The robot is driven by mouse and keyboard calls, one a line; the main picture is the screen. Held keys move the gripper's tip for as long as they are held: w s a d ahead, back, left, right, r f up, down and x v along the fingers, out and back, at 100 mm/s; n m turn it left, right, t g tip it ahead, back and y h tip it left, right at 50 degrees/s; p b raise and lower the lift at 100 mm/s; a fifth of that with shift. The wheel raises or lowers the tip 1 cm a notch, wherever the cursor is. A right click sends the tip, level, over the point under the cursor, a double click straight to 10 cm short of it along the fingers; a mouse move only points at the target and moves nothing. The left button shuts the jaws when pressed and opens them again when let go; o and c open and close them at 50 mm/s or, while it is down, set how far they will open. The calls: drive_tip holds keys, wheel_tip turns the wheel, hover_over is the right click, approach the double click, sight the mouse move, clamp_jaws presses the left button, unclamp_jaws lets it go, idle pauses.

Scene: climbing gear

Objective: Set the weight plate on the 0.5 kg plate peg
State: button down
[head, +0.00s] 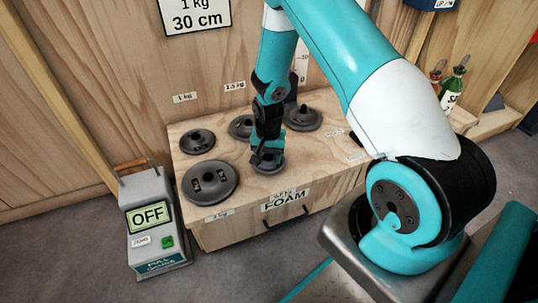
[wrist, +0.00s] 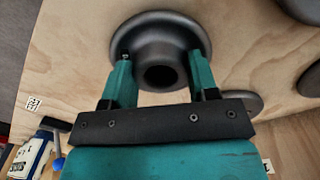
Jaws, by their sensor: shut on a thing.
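My gripper (head: 266,154) points down at the front middle of the wooden bench top. It is shut on a small dark grey weight plate (head: 268,166). In the wrist view, my gripper's two teal fingers (wrist: 161,80) stand on either side of the plate's (wrist: 158,24) round hub, which has a dark central opening. The plate's flared rim spreads beyond the fingertips. It looks level and close to the wood; I cannot tell whether it touches. The 0.5 kg peg cannot be made out. A small label at the front edge above the FOAM sign is hard to read.
The bench (head: 212,232) holds several other dark discs: a large one (head: 211,193) at front left, a smaller one (head: 197,138) behind it, and one (head: 304,119) with a raised middle at back right. A grey box reading OFF (head: 151,222) stands left of the bench.

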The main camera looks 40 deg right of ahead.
drive_tip(key=shift+f+b, duration=0.35)
drive_tip(key=shift+f, duration=0.3)
drive_tip(key=c, duration=0.7)
unclamp_jaws()
drive_tip(key=shift+o, duration=0.2)
wheel_tip(320, 180, up, 11)
drive_tip(key=p, duration=1)
